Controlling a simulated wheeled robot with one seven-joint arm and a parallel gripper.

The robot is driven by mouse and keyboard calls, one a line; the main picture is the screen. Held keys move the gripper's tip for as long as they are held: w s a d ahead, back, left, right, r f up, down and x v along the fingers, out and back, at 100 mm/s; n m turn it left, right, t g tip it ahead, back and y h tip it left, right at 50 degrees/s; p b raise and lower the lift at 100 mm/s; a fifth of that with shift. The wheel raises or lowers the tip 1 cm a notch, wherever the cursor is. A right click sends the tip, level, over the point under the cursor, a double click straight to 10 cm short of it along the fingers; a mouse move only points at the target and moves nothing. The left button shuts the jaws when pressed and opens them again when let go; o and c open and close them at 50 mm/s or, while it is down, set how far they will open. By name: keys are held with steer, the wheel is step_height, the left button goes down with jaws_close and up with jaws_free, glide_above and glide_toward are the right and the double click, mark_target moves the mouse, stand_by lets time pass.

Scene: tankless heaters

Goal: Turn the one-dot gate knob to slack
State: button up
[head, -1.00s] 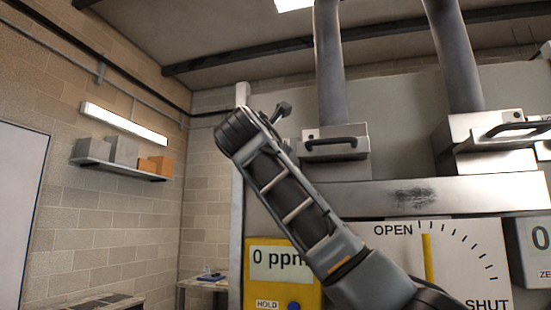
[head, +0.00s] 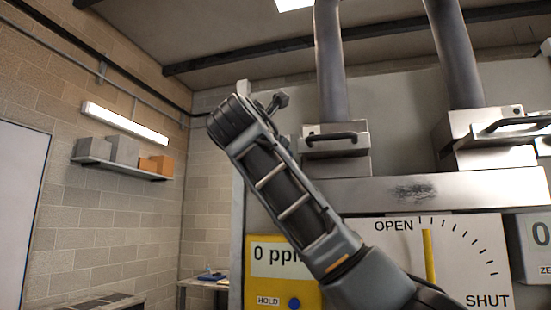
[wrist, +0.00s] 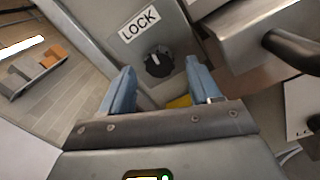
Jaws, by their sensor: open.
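A round black knob (wrist: 158,62) with a small white mark sits on a pale metal face in the wrist view. A white LOCK label (wrist: 139,22) is above and slightly left of it; the mark points up toward the label. No slack label or dot marking can be made out. My gripper (wrist: 160,68) is open, with one blue finger on each side of the knob in the picture. I cannot tell whether the fingers reach it; no contact shows. In the head view the knob and fingers cannot be made out, and my arm crosses the middle.
A pale box with a black handle (head: 335,139) hangs under a grey pipe (head: 331,70); a second handled box (head: 490,135) is right. Below are a yellow ppm meter (head: 263,287) and an OPEN/SHUT dial (head: 470,250). A wall shelf (head: 122,169) is at left.

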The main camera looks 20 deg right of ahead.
steer(key=b+v, duration=0.1)
steer(key=v, duration=0.4)
steer(key=shift+s+f, duration=0.1)
stand_by(0.3)
